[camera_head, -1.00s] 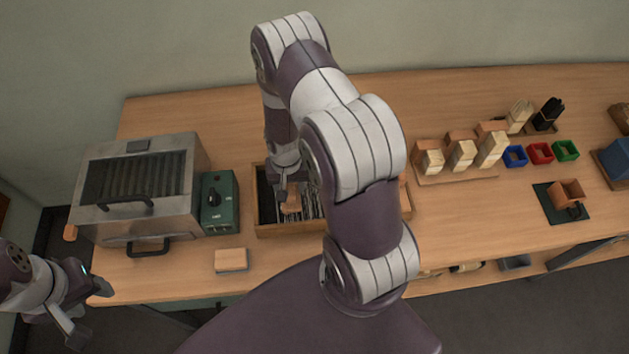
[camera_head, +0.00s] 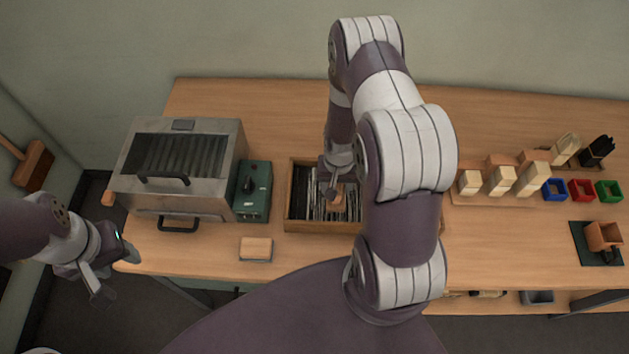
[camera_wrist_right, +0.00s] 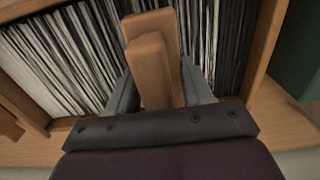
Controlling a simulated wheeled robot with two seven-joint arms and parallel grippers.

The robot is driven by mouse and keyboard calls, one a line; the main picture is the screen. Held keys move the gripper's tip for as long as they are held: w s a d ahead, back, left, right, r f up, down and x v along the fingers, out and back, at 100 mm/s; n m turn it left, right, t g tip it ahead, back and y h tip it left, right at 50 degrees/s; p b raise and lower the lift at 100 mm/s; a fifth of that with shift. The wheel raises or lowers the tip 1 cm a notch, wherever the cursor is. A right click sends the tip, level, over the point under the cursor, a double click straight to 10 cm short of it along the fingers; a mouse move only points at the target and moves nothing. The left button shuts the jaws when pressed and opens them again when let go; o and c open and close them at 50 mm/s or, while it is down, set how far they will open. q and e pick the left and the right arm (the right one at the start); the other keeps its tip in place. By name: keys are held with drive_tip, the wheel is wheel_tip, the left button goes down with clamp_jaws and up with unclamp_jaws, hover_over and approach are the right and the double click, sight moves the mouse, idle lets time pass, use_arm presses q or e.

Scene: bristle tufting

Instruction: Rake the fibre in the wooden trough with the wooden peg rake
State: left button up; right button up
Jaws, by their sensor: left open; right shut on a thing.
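The wooden trough (camera_head: 292,224) stands on the bench and holds black and white fibre (camera_head: 304,190). In the right wrist view the fibre (camera_wrist_right: 62,50) lies in long strands between the trough's wooden walls (camera_wrist_right: 262,50). My right gripper (camera_head: 333,192) is over the trough, shut on the wooden peg rake (camera_head: 339,204). The rake (camera_wrist_right: 153,60) shows as a wooden block between the fingers in the right wrist view; its pegs are hidden, so I cannot tell how deep they sit. My left gripper (camera_head: 112,277) is open and empty, off the bench's front left.
A metal machine (camera_head: 180,170) and a green control box (camera_head: 254,192) stand left of the trough. A small wooden block (camera_head: 256,248) lies in front. Wooden blocks (camera_head: 502,182) and coloured bins (camera_head: 581,190) are at the right. My right arm hides the trough's right part.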

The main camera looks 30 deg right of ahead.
drive_tip(key=s+d, duration=0.3)
drive_tip(key=d, duration=0.2)
drive_tip(key=s+d, duration=0.4)
drive_tip(key=d, duration=0.2)
drive_tip(key=s+d, duration=0.3)
drive_tip(key=d, duration=0.3)
drive_tip(key=shift+s+d, duration=0.25)
drive_tip(key=shift+s, duration=0.1)
drive_tip(key=shift+w+a, duration=0.1)
drive_tip(key=shift+w, duration=0.05)
drive_tip(key=shift+p, duration=0.3)
drive_tip(key=shift+w+a, duration=0.4)
drive_tip(key=shift+a, duration=0.45)
drive_tip(key=shift+w+a, duration=0.2)
drive_tip(key=shift+a, duration=0.15)
